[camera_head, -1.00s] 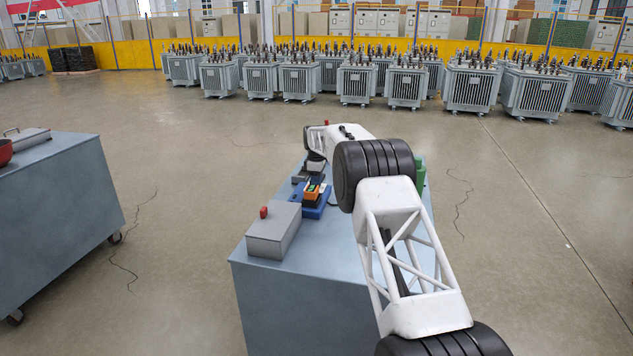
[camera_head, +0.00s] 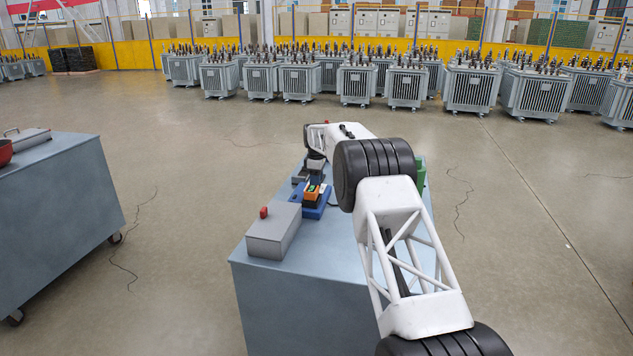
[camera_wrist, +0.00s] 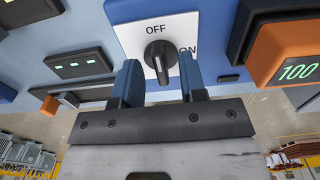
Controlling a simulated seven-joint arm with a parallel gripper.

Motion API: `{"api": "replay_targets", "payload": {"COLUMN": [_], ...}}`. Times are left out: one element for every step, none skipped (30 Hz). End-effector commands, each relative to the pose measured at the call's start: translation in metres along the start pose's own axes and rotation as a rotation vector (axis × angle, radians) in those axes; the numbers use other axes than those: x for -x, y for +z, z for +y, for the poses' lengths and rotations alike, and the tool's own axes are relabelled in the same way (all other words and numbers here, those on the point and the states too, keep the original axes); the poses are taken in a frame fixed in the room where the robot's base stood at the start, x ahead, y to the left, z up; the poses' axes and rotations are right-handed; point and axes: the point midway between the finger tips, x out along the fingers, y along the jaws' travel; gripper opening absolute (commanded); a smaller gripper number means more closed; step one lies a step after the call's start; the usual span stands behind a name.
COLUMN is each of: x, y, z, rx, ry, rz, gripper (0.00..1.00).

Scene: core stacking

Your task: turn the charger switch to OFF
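The charger switch is a black knob (camera_wrist: 159,58) on a white plate (camera_wrist: 183,28) marked OFF above it and ON to its right. A pale pointer line shows on the knob's lower part in the wrist view; I cannot tell its exact setting. My gripper (camera_wrist: 160,84) is open, with one blue finger on each side of the knob's lower end. I see gaps between the fingers and the knob, so it is not gripped. In the head view my gripper (camera_head: 316,177) is over the charger (camera_head: 313,209), a blue unit with an orange part, and hides the knob.
An orange-framed green display (camera_wrist: 298,71) reading 100 is right of the knob. A dark box with green lights (camera_wrist: 77,64) is at left. A grey box with a red button (camera_head: 273,232) stands on the cart (camera_head: 335,262) in front of the charger.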

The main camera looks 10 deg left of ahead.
Motion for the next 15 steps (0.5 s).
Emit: {"api": "replay_targets", "payload": {"x": [0.005,0.009,0.013,0.017,0.021,0.026,0.03,0.034,0.039,0.043,0.046,0.051,0.054,0.057,0.06], "y": [0.0,0.0,0.0,0.0,0.0,0.0,0.0,0.0,0.0,0.0,0.0,0.0,0.0,0.0,0.0], "z": [0.0,0.0,0.0,0.0,0.0,0.0,0.0,0.0,0.0,0.0,0.0,0.0,0.0,0.0,0.0], "rx": [0.0,0.0,0.0,0.0,0.0,0.0,0.0,0.0,0.0,0.0,0.0,0.0,0.0,0.0,0.0], "ry": [0.002,0.002,0.001,0.001,0.002,0.002,0.002,0.002,0.002,0.001,0.001,0.001,0.001,0.001,0.001], "rz": [0.001,0.001,0.001,0.001,0.001,0.001,0.001,0.001,0.001,0.0,0.0,0.001,0.001,0.001,0.0], "gripper": [0.38,0.38,0.38,0.38,0.38,0.38,0.38,0.38,0.38,0.38,0.38,0.38,0.38,0.38,0.38]}}
